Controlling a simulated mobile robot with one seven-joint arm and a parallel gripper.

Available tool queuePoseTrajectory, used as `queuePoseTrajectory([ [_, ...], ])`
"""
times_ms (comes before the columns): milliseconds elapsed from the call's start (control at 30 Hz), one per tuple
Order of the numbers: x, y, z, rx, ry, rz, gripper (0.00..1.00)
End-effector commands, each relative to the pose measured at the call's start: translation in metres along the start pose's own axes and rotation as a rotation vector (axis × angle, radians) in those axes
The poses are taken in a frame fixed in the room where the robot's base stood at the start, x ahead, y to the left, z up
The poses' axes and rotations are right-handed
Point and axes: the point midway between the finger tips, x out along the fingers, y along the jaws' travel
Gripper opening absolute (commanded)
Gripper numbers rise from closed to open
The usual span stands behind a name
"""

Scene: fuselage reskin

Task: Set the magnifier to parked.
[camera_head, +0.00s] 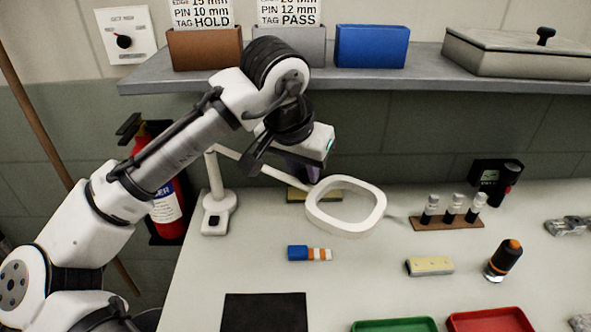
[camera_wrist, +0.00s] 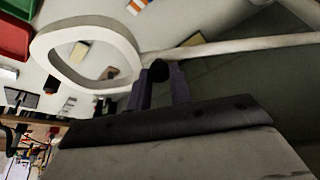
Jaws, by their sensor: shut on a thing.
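The magnifier (camera_head: 345,227) is a white rounded ring on a jointed white arm with its base (camera_head: 217,215) at the left rear of the bench. Its ring (camera_wrist: 115,40) and arm (camera_wrist: 240,45) also fill the upper part of the wrist view. My gripper (camera_head: 308,178) is beside the ring, where the ring meets its arm. In the wrist view its purple fingers (camera_wrist: 160,82) are shut on a small dark knob (camera_wrist: 158,70) at that joint. The fingertips are partly hidden by the wrist in the head view.
A blue, white and orange block (camera_head: 310,253) lies in front of the ring. A rack of vials (camera_head: 448,223), a yellow block (camera_head: 429,266) and a dark orange-topped cylinder (camera_head: 502,261) stand to the right. The shelf (camera_head: 420,72) overhangs behind. A fire extinguisher (camera_head: 168,207) is at left.

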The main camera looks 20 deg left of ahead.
Motion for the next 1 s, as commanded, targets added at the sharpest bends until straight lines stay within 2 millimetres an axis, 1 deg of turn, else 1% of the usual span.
queuePoseTrajectory([
  [333,0.001,0.0,-0.001,-0.003,-0.001,-0.001,0.0],
  [367,0.001,0.0,-0.001,-0.003,-0.001,-0.001,0.22],
  [500,0.001,0.0,0.0,-0.002,-0.001,-0.001,0.41],
  [533,0.001,0.0,0.0,-0.002,-0.001,-0.001,0.42],
  [833,-0.002,0.0,-0.001,-0.002,0.0,-0.001,0.42],
  [933,-0.01,0.0,-0.001,-0.003,0.001,-0.002,0.42],
  [1000,-0.021,0.0,-0.001,-0.003,0.001,-0.001,0.42],
])
